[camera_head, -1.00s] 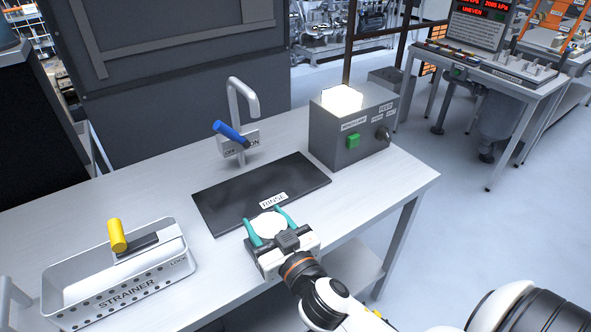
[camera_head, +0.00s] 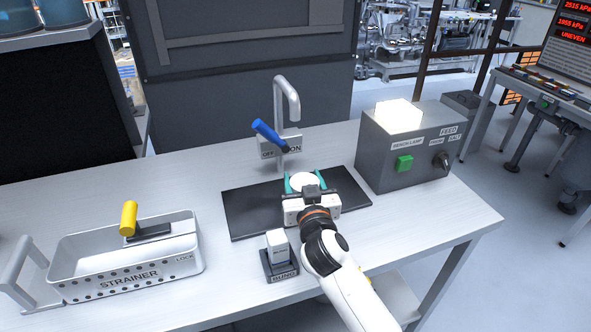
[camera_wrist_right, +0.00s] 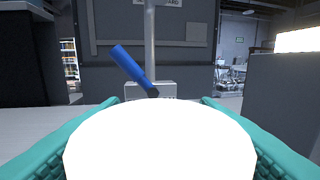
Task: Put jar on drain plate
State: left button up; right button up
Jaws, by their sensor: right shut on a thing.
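A white jar, its round top showing (camera_head: 304,182), is held between the teal fingers of my right gripper (camera_head: 305,183). In the right wrist view the jar (camera_wrist_right: 160,145) fills the lower middle, with a teal finger on each side. The black drain plate (camera_head: 248,212) lies on the bench below the faucet. The jar and gripper are over the plate's middle. Whether the jar's base touches the plate is hidden by the gripper. My left gripper is not in view.
The faucet (camera_head: 290,100) with its blue lever (camera_head: 267,132) stands just behind the plate. A grey box with a lit lamp (camera_head: 405,155) is at the right. A small block on a "BUNG" stand (camera_head: 279,265) is in front of the plate. A strainer tray (camera_head: 125,268) with a yellow handle is at the left.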

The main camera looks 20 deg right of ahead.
jog(key=shift+w+d+f+p, duration=0.15)
jog(key=shift+w+f, duration=0.45)
jog(key=shift+w, duration=1.1)
jog(key=shift+w+d+f+p, duration=0.1)
jog(key=shift+w+d+f, duration=0.3)
jog(key=shift+w, duration=1.35)
jog(key=shift+w+d+f+p, duration=0.1)
jog(key=shift+w+f, duration=0.65)
jog(key=shift+w, duration=0.95)
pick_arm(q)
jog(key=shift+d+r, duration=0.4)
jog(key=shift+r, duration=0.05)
pick_arm(e)
jog(key=shift+a, duration=0.1)
jog(key=shift+f, duration=0.1)
jog(key=o, duration=1.1)
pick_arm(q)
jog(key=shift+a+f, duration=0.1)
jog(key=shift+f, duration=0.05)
